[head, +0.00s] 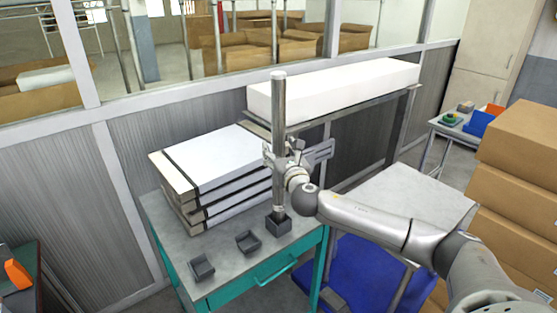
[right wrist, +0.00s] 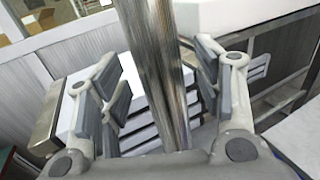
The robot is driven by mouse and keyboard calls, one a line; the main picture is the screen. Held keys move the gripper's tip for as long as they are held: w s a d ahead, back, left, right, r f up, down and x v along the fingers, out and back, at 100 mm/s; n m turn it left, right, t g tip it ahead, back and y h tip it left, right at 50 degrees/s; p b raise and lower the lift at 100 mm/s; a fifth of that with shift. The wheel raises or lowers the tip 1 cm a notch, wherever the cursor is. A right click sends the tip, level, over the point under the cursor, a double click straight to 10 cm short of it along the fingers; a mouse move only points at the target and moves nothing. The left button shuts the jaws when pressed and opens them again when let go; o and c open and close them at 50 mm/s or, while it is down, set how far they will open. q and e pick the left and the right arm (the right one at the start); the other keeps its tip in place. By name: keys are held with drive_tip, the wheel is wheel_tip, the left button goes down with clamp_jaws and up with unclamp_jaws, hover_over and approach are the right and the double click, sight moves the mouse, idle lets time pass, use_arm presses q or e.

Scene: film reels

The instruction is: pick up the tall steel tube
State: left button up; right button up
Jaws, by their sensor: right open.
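The tall steel tube (head: 278,110) stands upright in a small dark square holder (head: 278,226) at the right front of the teal workbench in the head view. My right gripper (head: 275,155) is open at about the tube's mid-height. In the right wrist view the tube (right wrist: 154,70) runs between the two open fingers of the gripper (right wrist: 160,95), with gaps visible on both sides. I cannot tell whether anything touches it. My left gripper is not in view.
Two empty dark holders (head: 248,241) (head: 202,267) sit on the bench top (head: 190,240). A stack of strapped white panels (head: 215,165) lies behind left of the tube. A long white block (head: 335,88) rests on a shelf behind. Cardboard boxes (head: 520,190) stand at right.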

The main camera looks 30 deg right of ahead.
drive_tip(key=shift+x, duration=0.85)
drive_tip(key=shift+c, duration=0.4)
clamp_jaws()
drive_tip(key=shift+d+r, duration=0.1)
drive_tip(key=shift+r, duration=0.05)
